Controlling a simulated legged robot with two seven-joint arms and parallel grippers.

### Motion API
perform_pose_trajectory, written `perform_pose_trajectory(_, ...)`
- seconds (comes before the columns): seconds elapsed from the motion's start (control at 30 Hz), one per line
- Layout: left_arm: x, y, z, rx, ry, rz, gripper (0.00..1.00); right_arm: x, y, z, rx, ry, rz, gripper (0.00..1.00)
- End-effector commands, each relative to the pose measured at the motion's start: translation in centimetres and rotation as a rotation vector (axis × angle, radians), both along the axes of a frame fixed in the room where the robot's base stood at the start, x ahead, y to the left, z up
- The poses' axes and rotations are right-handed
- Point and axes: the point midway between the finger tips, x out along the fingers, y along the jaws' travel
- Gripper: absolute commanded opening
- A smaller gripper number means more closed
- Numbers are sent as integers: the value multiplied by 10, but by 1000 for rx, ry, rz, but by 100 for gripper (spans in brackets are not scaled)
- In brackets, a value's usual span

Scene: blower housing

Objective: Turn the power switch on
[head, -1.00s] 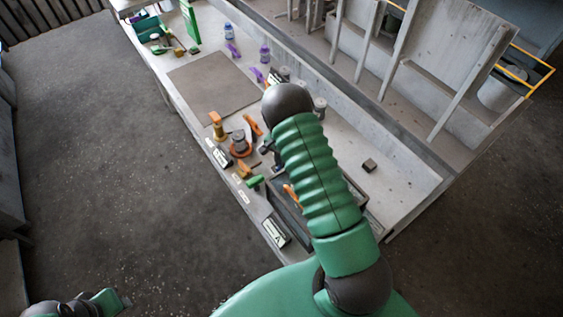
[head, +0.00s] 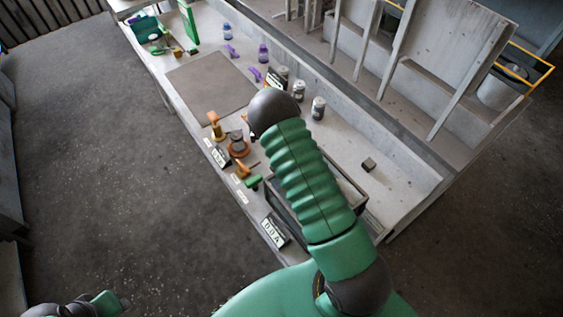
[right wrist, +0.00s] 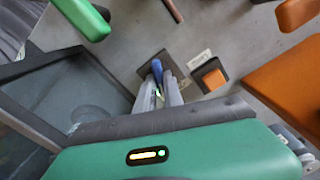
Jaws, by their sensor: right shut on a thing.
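In the right wrist view, a small blue handle (right wrist: 157,68) stands over a dark square base (right wrist: 168,66), with a small pale label beside it. It may be the power switch, but I cannot read the label. My right gripper (right wrist: 159,88) has its two grey fingers closed about the lower part of this blue handle. How far the handle is tilted is hard to tell. In the head view my right arm hides the right gripper and the handle. Only part of my left arm shows at the lower left, without its jaws.
An orange block on a dark base (right wrist: 213,76) is close to the right of the fingers. A dark-framed tray (right wrist: 60,90) lies to the left. The bench (head: 405,180) also carries a grey mat (head: 212,80), grey cans (head: 318,108) and several orange and green tools.

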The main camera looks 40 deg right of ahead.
Motion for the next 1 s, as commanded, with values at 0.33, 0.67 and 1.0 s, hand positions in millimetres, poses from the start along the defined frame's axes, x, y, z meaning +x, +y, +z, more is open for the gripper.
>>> perform_pose_trajectory(0.33,0,0,0,0,0,0,36,6,6,2,8,-9,-92,0)
perform_pose_trajectory(0.67,0,0,0,0,0,0,36,7,6,2,8,-12,-101,0)
perform_pose_trajectory(1.0,0,0,0,0,0,0,36,5,2,1,4,-8,-102,34)
